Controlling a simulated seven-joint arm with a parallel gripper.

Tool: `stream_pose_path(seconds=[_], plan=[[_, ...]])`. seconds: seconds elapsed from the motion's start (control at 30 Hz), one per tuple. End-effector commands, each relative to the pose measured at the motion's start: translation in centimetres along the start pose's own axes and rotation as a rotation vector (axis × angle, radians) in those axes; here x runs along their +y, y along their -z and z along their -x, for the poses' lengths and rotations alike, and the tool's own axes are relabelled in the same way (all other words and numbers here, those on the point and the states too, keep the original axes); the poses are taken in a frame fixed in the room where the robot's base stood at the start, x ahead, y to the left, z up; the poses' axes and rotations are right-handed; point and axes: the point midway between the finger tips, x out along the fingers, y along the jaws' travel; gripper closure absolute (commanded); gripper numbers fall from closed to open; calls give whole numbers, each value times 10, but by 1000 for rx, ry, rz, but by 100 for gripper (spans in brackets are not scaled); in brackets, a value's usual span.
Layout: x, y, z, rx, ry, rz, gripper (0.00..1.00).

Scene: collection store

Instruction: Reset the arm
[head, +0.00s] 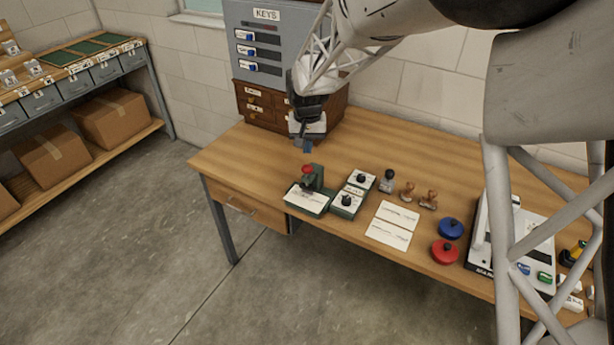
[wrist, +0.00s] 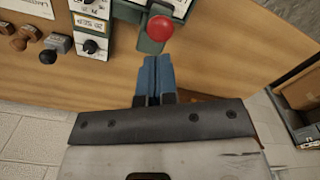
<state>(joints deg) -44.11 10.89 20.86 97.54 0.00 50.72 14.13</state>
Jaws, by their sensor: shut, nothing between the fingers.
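My gripper (head: 304,146) hangs above the back left part of the wooden desk, pointing down. Its blue fingers (wrist: 157,78) are together with nothing between them. In the head view the device with a red knob (head: 308,170) stands on the desk in front of the gripper, apart from it. In the wrist view the red knob (wrist: 160,28) shows just beyond the fingertips. My arm reaches in from the upper right of the head view.
A grey key cabinet (head: 262,14) and a wooden drawer unit (head: 258,105) stand close behind the gripper. Dial boxes (head: 347,202), stamps (head: 407,192), white cards (head: 397,215), and blue (head: 450,229) and red (head: 445,252) round pieces lie to the right. The desk's left corner is clear.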

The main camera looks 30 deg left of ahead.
Motion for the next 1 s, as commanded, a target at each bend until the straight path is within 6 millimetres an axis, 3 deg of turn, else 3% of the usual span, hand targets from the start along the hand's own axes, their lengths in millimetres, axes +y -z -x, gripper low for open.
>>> stream_pose_path(seconds=[0.73, 0.87, 1.0], plan=[[1, -1, 6, 1, 0, -1, 100], [10, -4, 12, 4, 1, -8, 100], [33, -13, 26, 12, 2, -27, 100]])
